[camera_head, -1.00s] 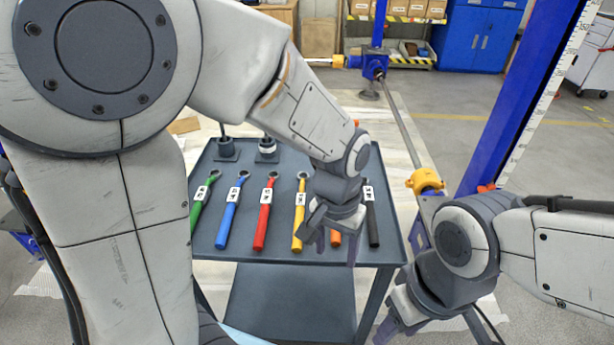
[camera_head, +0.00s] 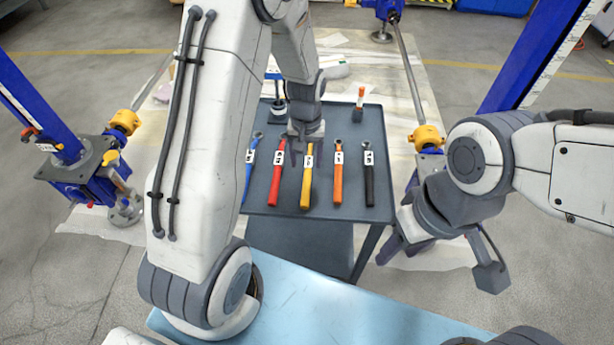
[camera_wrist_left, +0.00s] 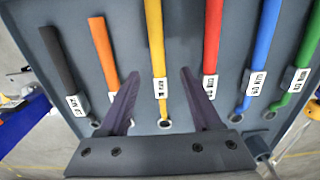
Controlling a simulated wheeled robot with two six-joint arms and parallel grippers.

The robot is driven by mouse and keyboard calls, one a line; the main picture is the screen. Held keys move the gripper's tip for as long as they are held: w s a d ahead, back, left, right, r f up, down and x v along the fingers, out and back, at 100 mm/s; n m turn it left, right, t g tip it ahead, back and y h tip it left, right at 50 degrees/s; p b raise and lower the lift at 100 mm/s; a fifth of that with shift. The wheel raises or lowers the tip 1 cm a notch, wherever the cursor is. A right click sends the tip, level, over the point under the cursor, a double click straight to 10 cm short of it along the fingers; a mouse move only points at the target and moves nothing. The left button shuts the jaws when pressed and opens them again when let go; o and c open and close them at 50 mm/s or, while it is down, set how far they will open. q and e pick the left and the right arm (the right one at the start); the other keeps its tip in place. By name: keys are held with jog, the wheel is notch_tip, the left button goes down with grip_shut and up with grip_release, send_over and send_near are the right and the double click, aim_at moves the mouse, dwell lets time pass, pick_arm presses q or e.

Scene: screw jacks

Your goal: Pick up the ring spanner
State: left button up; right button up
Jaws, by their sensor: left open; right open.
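Several ring spanners with coloured handles lie in a row on a dark grey cart (camera_head: 350,225). In the head view I see the blue (camera_head: 249,172), red (camera_head: 276,182), yellow (camera_head: 306,186), orange (camera_head: 338,182) and black (camera_head: 369,184) ones; my left arm hides the green one. My left gripper (camera_head: 300,158) is open above the row, near the red and yellow spanners. In the left wrist view its fingers (camera_wrist_left: 159,76) stand either side of the yellow spanner (camera_wrist_left: 155,42), with nothing gripped. The green spanner (camera_wrist_left: 303,60) shows there too. My right gripper (camera_head: 402,247) is open and empty, right of the cart.
Blue screw jacks with yellow parts (camera_head: 124,122) stand left and right of the cart. A small stand with an orange top (camera_head: 359,100) is at the cart's back. A light blue surface (camera_head: 330,305) lies in front, with a floor gap before the cart.

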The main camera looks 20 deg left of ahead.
aim_at(308, 175)
pick_arm(q)
notch_tip(308, 175, down, 5)
jog(key=shift+d+f, duration=0.1)
jog(key=shift+d, duration=0.05)
grip_shut()
dwell(1.4)
